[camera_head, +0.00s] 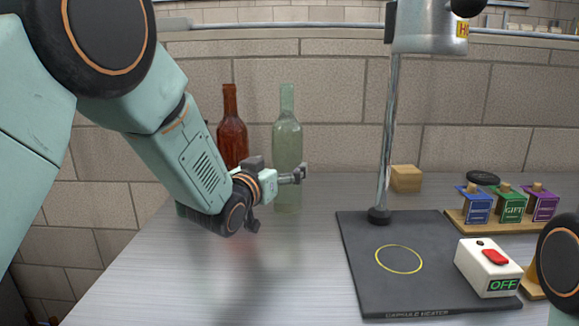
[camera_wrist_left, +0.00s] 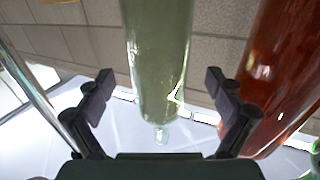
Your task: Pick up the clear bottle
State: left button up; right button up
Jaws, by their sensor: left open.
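The clear bottle (camera_head: 287,135), of pale greenish see-through glass, stands upright on the metal table near the back wall. My left gripper (camera_head: 297,174) is in front of its lower body in the head view. In the left wrist view the two fingers of the gripper (camera_wrist_left: 158,97) are open and apart, and the clear bottle (camera_wrist_left: 158,60) shows in the gap between them. I see no finger closed on it; the exact distance is hard to tell. My right gripper is out of view.
A red-brown bottle (camera_head: 231,135) stands close on the left of the clear one; it also shows in the left wrist view (camera_wrist_left: 285,75). A dark capsule heater (camera_head: 360,270) with a pole, a switch box (camera_head: 488,268) and a wooden block (camera_head: 406,178) are on the right.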

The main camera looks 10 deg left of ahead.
aim_at(287, 154)
pick_arm(q)
jog(key=shift+w+r+b, duration=0.35)
jog(key=shift+w+r, duration=0.05)
jog(key=shift+w, duration=0.2)
jog(key=x, duration=0.3)
jog(key=shift+w+d+f+b, duration=0.15)
jog(key=shift+d+f+b, duration=0.05)
jog(key=shift+d+b, duration=0.1)
jog(key=shift+s+a+r, duration=0.15)
jog(key=shift+s+r, duration=0.2)
jog(key=shift+s, duration=0.05)
jog(key=shift+c, duration=0.4)
jog(key=shift+w+f, duration=0.25)
jog(key=shift+w, duration=0.1)
jog(key=c, duration=0.4)
jog(key=shift+s+r, duration=0.2)
jog(key=c, duration=0.5)
jog(key=shift+w, duration=0.1)
jog(key=c, duration=0.9)
jog(key=shift+r, duration=0.3)
jog(key=shift+c, duration=0.3)
jog(key=shift+w+f, duration=0.1)
jog(key=shift+w, duration=0.05)
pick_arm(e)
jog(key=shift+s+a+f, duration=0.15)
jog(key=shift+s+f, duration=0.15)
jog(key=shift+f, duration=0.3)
